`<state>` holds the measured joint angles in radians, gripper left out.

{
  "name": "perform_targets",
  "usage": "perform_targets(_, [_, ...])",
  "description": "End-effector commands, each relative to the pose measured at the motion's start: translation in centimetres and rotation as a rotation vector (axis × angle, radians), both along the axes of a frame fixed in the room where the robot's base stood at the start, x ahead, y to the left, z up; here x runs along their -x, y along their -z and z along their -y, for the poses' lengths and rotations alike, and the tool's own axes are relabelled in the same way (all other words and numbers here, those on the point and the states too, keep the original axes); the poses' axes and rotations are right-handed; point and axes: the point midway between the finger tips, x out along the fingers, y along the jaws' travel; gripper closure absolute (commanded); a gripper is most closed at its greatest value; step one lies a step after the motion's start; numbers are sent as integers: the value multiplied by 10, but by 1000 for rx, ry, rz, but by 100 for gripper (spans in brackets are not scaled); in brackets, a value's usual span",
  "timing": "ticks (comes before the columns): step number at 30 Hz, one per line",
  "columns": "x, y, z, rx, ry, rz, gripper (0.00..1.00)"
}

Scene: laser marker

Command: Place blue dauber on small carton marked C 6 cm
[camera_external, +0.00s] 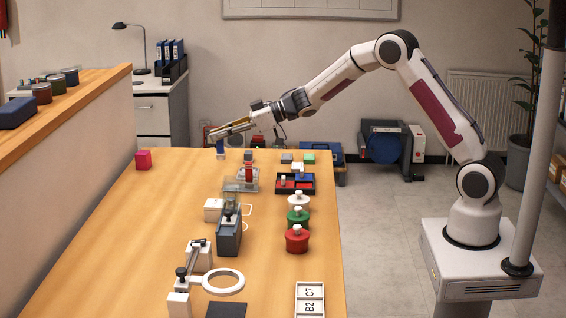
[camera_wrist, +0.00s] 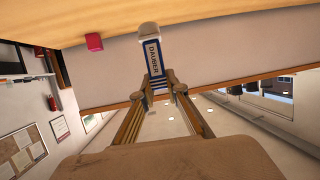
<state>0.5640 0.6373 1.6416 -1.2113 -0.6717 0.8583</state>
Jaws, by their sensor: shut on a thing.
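My gripper (camera_external: 219,136) is at the far left part of the table, shut on the blue dauber (camera_external: 220,152). In the wrist view, the gripper tips (camera_wrist: 158,92) pinch the lower end of the dauber (camera_wrist: 154,57), which has a blue label reading DAUBER and a pale rounded end pointing at the tabletop. I cannot tell whether that end touches the table. No carton with a readable C marking shows. A plain white box (camera_external: 213,210) stands mid-table, but I cannot tell if it is the carton.
A black tray (camera_external: 309,190), green pot (camera_external: 297,220) and red pot (camera_external: 297,241) line the right side. A ring stand (camera_external: 224,283) is in front.

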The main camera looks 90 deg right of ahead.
Motion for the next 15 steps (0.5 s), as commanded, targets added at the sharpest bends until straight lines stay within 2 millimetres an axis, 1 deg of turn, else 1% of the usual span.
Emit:
perform_targets(1, [-4,-5,-17,3,-30,1,100])
perform_targets(6, [-10,-19,-68,1,-128,1,100])
perform_targets(9, [-11,-24,-95,2,-183,0,100])
perform_targets(12, [-9,-28,-117,1,-229,0,100])
perform_targets(15, [-5,-29,-131,1,-266,-1,100])
